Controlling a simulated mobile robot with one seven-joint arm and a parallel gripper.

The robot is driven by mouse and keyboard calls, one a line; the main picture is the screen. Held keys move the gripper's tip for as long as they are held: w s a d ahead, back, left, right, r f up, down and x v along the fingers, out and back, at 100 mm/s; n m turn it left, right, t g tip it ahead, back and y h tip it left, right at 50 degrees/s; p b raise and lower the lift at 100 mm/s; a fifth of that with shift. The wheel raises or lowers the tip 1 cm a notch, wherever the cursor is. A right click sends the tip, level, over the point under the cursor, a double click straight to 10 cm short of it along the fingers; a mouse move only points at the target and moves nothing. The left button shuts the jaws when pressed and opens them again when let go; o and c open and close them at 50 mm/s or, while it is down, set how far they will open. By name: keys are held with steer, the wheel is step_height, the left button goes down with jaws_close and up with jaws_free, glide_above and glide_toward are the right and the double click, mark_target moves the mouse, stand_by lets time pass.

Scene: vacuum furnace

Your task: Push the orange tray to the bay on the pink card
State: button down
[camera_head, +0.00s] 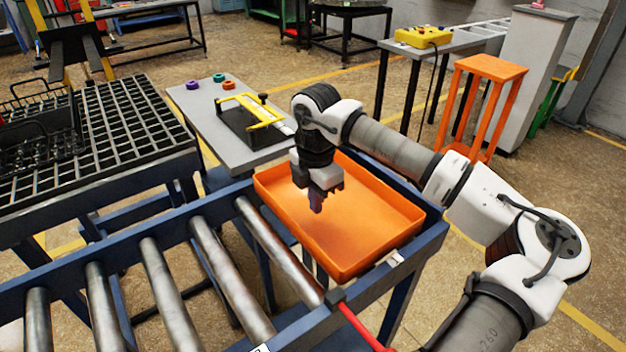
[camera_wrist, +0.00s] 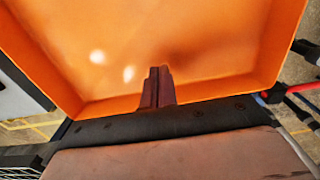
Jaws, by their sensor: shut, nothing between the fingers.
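The orange tray (camera_head: 365,225) is shallow and empty, and rests at the right end of the roller conveyor (camera_head: 205,250). It fills most of the wrist view (camera_wrist: 190,40). My gripper (camera_head: 317,207) points down over the tray's left part in the head view, with its fingers shut and empty. The shut fingers also show in the wrist view (camera_wrist: 158,85), in front of the tray floor. I cannot tell whether they touch the tray. I cannot make out a pink card or a marked bay in either view.
Bare rollers lie left of the tray, between blue rails. A dark grid table (camera_head: 100,140) stands at the left. A grey table (camera_head: 215,130) behind the conveyor holds a yellow-handled black fixture (camera_head: 250,115) and small coloured rings. An orange stool (camera_head: 480,100) stands at the back right.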

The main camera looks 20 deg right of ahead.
mark_target(299, 220)
step_height(299, 220, down, 4)
steer(key=shift+a+r+p, duration=0.1)
steer(key=shift+r+p, duration=0.1)
steer(key=shift+p, duration=0.2)
steer(key=shift+s+a+r+p, duration=0.1)
steer(key=shift+s+a+p, duration=0.2)
steer(key=shift+a, duration=0.35)
steer(key=shift+s+a+r+p, duration=0.1)
steer(key=shift+a+p, duration=0.25)
steer(key=shift+a, duration=0.25)
steer(key=shift+s+a+f, duration=0.1)
steer(key=shift+s+a, duration=0.1)
steer(key=shift+a, duration=0.4)
